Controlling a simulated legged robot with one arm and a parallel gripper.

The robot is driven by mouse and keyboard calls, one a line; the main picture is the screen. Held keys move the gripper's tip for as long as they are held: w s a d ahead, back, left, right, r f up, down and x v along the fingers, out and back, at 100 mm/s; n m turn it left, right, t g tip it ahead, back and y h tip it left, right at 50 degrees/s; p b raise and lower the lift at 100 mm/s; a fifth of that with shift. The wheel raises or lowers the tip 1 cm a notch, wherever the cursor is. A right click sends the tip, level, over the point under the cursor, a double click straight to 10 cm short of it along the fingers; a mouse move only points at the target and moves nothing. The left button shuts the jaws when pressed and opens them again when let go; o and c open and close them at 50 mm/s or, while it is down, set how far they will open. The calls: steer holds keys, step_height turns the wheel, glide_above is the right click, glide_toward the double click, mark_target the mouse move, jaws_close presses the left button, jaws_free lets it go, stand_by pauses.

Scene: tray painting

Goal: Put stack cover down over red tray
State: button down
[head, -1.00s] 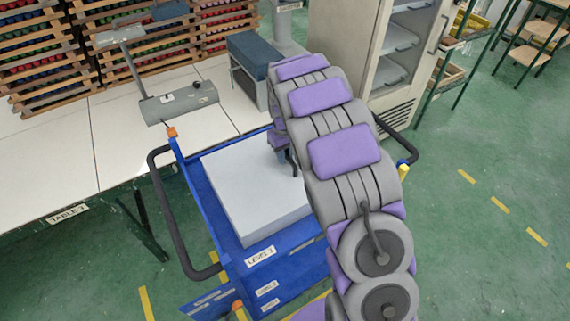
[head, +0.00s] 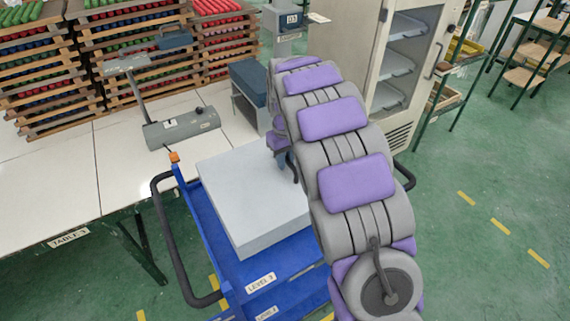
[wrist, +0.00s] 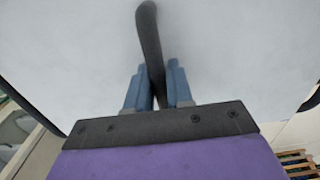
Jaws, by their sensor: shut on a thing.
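The stack cover (head: 245,190) is a pale grey box with a flat top. It appears level, raised above the deck of the blue cart, and hides much of that deck. My gripper (wrist: 156,88) is shut on its dark handle (wrist: 150,40), which stands up from the pale top in the wrist view. In the head view my arm hides part of the cover's right side. Red items lie in the wooden racks (head: 222,50) at the back; I cannot tell which one is the red tray.
The blue cart (head: 262,262) has black side handles (head: 165,240). A white table (head: 60,180) with a grey device (head: 180,128) stands to the left. Green floor at the right is clear.

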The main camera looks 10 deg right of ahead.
steer(key=shift+r, duration=0.1)
step_height(320, 180, up, 9)
steer(key=p, duration=0.4)
steer(key=shift+p, duration=0.3)
